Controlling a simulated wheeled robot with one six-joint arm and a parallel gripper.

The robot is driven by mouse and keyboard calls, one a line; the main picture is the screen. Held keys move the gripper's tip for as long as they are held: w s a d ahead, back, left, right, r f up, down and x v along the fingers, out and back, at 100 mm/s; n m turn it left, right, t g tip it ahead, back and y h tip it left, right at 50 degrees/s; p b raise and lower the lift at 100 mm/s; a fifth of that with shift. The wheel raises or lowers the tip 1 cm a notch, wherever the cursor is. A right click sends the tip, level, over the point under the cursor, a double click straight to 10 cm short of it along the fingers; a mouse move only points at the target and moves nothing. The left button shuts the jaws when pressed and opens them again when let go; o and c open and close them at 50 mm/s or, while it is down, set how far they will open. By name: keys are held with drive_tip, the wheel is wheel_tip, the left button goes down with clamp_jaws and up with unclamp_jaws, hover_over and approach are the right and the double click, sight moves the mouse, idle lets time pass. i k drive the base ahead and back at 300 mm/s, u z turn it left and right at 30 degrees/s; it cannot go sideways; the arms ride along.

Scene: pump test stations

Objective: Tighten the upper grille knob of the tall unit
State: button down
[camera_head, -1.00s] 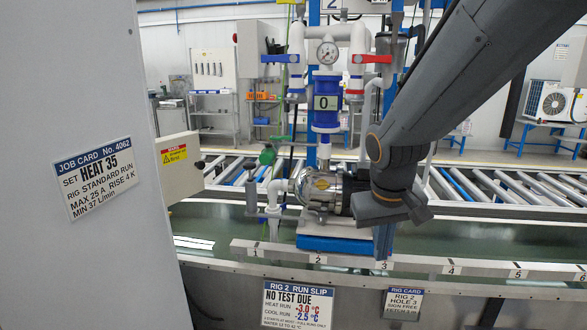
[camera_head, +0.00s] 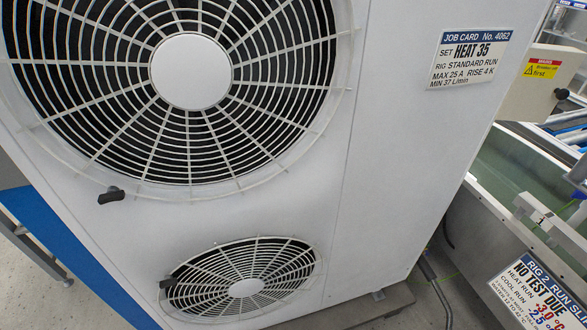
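The tall unit (camera_head: 385,130) is a white cabinet that fills most of the head view. It has a large upper fan grille (camera_head: 270,100) and a smaller lower fan grille (camera_head: 285,262). A black knob (camera_head: 111,195) sits just outside the lower left of the upper grille's rim, with its bar lying roughly sideways. Another black knob (camera_head: 168,283) sits at the left rim of the lower grille. I cannot tell how tight either knob is. My gripper is outside the view.
A metal trough (camera_head: 500,215) with a rig 2 run slip (camera_head: 540,295) stands at the right. A blue panel (camera_head: 60,245) is at the lower left. Grey floor (camera_head: 30,300) shows at the lower left.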

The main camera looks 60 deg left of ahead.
sight(113, 193)
drive_tip(key=u, duration=1.2)
drive_tip(key=k, duration=1.25)
drive_tip(key=u, duration=1.4)
